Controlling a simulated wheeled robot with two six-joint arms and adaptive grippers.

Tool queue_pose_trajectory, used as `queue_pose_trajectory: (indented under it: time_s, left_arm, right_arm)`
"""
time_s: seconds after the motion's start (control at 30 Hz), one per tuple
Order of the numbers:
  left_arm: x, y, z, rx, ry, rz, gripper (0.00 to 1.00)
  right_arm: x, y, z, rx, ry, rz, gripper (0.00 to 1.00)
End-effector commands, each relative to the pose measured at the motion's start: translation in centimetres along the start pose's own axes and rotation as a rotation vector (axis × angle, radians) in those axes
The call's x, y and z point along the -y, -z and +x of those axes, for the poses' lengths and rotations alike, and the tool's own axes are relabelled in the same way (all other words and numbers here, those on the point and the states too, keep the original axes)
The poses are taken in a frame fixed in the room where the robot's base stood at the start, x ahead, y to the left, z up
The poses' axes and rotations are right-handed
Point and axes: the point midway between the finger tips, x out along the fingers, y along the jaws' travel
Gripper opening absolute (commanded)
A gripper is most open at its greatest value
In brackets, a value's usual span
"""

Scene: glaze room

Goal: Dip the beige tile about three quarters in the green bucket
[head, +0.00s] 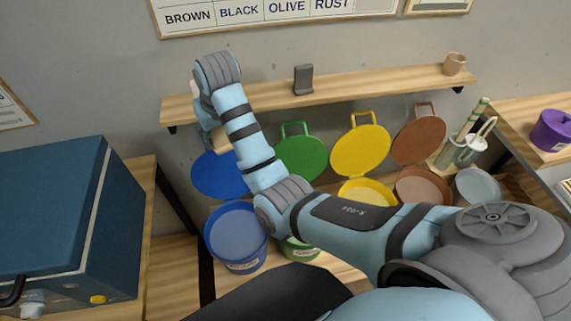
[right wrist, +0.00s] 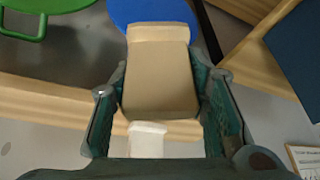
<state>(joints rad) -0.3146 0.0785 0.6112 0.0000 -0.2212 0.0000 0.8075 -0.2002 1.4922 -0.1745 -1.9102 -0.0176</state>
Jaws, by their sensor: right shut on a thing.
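The beige tile (right wrist: 160,85) fills the space between the two fingers of my right gripper (right wrist: 160,100) in the right wrist view. The gripper is shut on it. In the head view, my right gripper (head: 207,128) is partly hidden behind my forearm, near the left end of the wall shelf and above the blue lid. The green bucket (head: 300,251) stands on the low wooden surface, mostly hidden by my right arm; its inside cannot be seen. Its green lid (head: 301,158) is open behind it. My left gripper is out of view.
The blue bucket (head: 237,240) stands left of the green one, with yellow (head: 366,191) and brown (head: 423,186) buckets to the right. The shelf (head: 385,85) runs above the lids. A big blue box-shaped unit (head: 60,210) stands at left.

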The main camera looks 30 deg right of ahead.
Motion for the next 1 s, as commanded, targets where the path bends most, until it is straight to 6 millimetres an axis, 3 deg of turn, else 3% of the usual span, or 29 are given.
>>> queue_pose_trajectory:
  time_s: [0.03, 0.17, 0.2, 0.33, 0.4, 0.53, 0.77, 1.0]
  left_arm:
    - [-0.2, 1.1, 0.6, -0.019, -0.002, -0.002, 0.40]
    - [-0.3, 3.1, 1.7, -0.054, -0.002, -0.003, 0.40]
    - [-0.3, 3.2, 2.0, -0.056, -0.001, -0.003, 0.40]
    - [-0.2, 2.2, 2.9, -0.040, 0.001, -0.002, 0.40]
    - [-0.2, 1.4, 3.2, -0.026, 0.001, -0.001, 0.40]
    - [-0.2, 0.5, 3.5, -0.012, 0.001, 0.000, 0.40]
    - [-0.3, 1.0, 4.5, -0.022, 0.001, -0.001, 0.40]
    - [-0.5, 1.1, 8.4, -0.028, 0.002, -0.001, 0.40]
  right_arm:
    - [-1.5, -1.6, 3.0, 0.013, 0.000, -0.006, 0.11]
    - [-5.9, -6.7, 11.1, 0.020, 0.019, -0.037, 0.11]
    - [-7.3, -8.8, 13.4, 0.021, 0.026, -0.044, 0.11]
    - [-12.0, -15.5, 19.1, 0.019, 0.039, -0.060, 0.11]
    - [-14.1, -18.5, 20.9, 0.013, 0.042, -0.061, 0.11]
    - [-16.5, -21.9, 22.4, 0.004, 0.042, -0.061, 0.11]
    - [-17.2, -23.2, 23.5, -0.003, 0.042, -0.060, 0.11]
    - [-17.2, -24.4, 26.6, -0.003, 0.041, -0.061, 0.11]
